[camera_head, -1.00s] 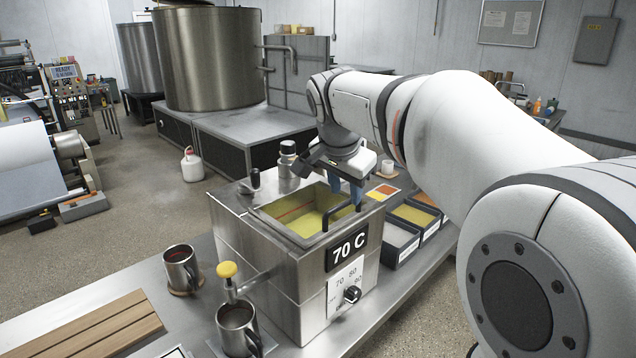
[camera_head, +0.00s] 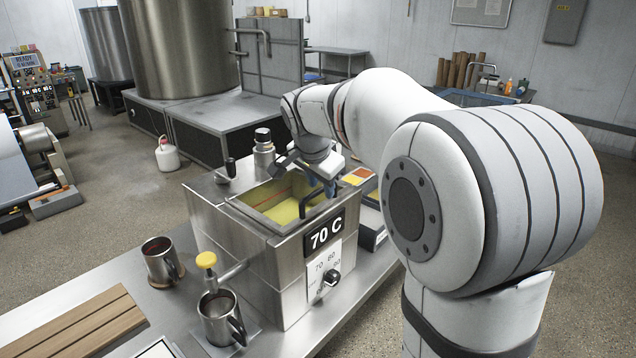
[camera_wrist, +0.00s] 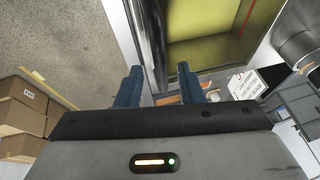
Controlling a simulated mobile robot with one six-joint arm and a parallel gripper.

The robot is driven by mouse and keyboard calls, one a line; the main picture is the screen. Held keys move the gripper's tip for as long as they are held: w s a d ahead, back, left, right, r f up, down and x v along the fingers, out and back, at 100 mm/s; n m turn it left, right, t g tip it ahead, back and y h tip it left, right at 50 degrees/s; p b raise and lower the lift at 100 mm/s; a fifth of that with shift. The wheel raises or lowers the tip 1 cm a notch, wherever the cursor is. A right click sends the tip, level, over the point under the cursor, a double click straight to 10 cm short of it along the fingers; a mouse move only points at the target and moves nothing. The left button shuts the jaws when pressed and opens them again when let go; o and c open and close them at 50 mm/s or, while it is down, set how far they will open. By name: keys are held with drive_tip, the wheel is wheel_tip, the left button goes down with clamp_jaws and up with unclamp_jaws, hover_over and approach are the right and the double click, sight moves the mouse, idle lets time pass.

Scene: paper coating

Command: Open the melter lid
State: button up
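The melter (camera_head: 232,243) is a steel box with a "70 C" sign and a dial on its front. Its top shows an open well with yellow inside (camera_head: 283,206); no lid lies over that part, and I cannot make out a separate lid plate. A black loop handle (camera_head: 304,203) stands at the well's right front edge. My gripper (camera_head: 320,184) points down at this edge, its blue fingers close to the handle. In the wrist view the fingers (camera_wrist: 160,88) are apart, with a metal edge (camera_wrist: 146,45) running towards the gap. Whether they touch the handle is unclear.
A yellow-knobbed tap (camera_head: 206,261) sticks out from the melter's left. Steel mugs (camera_head: 158,262) (camera_head: 216,318) stand near it, beside a wooden slatted board (camera_head: 80,325). A capped canister (camera_head: 263,155) stands behind the well. Trays (camera_head: 373,232) lie to the right.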

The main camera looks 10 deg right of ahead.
drive_tip(key=shift+c, duration=0.3)
clamp_jaws()
